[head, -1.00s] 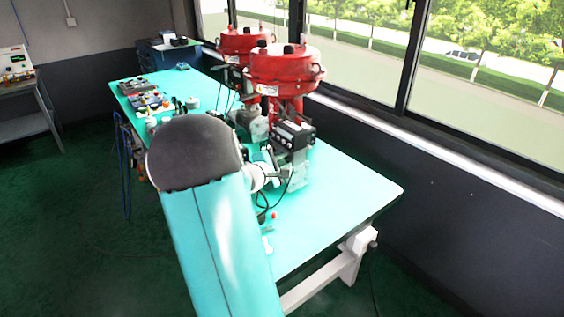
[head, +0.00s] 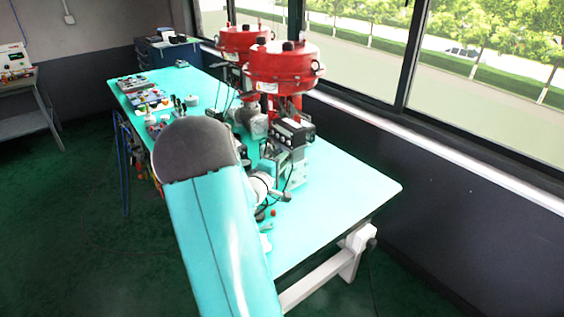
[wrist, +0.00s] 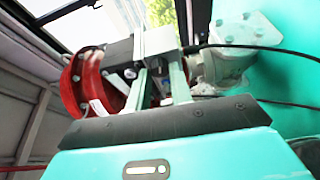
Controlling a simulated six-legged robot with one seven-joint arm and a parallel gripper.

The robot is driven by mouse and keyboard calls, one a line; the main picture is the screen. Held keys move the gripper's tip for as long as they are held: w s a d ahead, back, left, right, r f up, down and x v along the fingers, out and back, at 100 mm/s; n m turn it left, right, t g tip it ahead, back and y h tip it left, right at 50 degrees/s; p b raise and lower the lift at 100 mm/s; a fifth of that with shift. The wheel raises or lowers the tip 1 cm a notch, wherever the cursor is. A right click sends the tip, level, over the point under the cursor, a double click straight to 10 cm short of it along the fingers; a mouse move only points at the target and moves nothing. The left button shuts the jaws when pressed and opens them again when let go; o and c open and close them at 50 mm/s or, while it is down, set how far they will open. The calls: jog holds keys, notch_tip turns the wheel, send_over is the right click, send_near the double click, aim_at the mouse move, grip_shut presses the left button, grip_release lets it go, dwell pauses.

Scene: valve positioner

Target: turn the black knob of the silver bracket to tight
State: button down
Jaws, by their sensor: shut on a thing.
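The silver bracket (head: 298,167) stands on the teal bench below the black positioner box (head: 293,134), beside the front red actuator. In the wrist view, bright metal of the bracket (wrist: 158,42) shows just beyond my fingers. My gripper (wrist: 159,76) reaches up to it with two grey fingers a little apart. In the head view my arm covers part of the bench left of the bracket.
Two red actuators (head: 282,68) stand along the window side. A dark cable (wrist: 262,48) runs close by on the right in the wrist view. Small parts and trays (head: 147,97) lie at the bench's far left. The near right bench top (head: 345,190) is clear.

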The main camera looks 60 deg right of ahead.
dwell(0.4)
jog(key=c, duration=1.5)
grip_release()
jog(key=a, duration=0.9)
jog(key=w+a, duration=0.1)
jog(key=a, duration=0.3)
jog(key=shift+a+f, duration=0.2)
jog(key=shift+a, duration=0.2)
